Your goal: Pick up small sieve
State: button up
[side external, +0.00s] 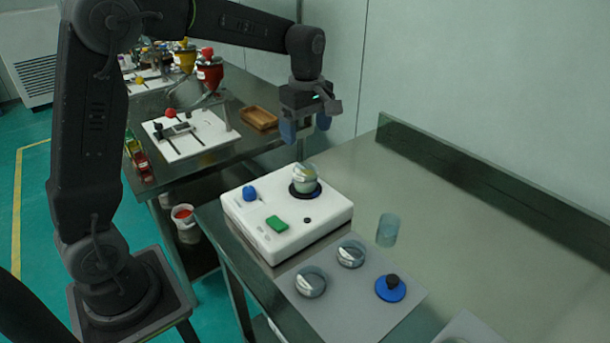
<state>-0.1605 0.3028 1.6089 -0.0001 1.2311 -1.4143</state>
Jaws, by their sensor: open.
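My gripper (306,126) is open, with blue fingertips pointing down and nothing seen between them. It hangs in the air above the white vibrating sieve machine (250,232). Two similar shallow round sieve-like pieces lie on the grey mat: a nearer one (310,283) and a farther one (351,254). I cannot tell which of these pieces is the small sieve.
A blue disc with a black knob (390,289) lies on the grey mat (350,310). A clear bluish cylinder (388,230) stands right of the machine. The steel table (470,240) is clear at right. Behind, another bench holds a white board (190,140) and a brown tray (258,118).

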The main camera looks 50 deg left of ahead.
aim_at(305, 169)
notch_tip(305, 169, down, 11)
jog(key=shift+s+r, duration=0.15)
dwell(0.4)
jog(key=c, duration=1)
jog(key=shift+r, duration=0.1)
